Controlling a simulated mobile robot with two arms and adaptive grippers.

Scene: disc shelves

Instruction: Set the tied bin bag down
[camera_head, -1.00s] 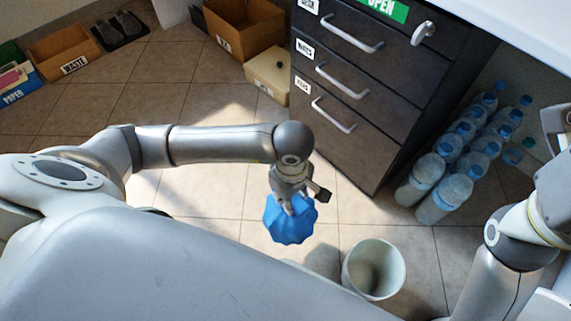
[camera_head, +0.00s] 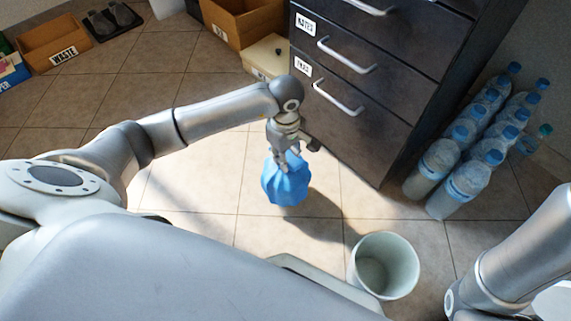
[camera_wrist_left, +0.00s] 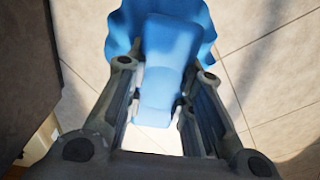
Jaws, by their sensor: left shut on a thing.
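A blue tied bin bag (camera_head: 284,183) hangs below my left gripper (camera_head: 288,157) in the head view, in front of the dark drawer cabinet. My left gripper is shut on the bag's top. In the left wrist view, the gripper's fingers (camera_wrist_left: 160,100) stand on both sides of the blue neck of the bag (camera_wrist_left: 166,50), whose body spreads out beyond it. I cannot tell for sure whether the bag's underside touches the floor. My right arm shows at the lower right of the head view, but its gripper is out of view.
An empty white bin (camera_head: 398,252) stands on the tiled floor (camera_head: 200,180) to the right of the bag. Several water bottles (camera_head: 470,178) stand beside the drawer cabinet (camera_head: 375,110). A box labelled WASTE (camera_head: 52,42) is at the upper left. Floor left of the bag is clear.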

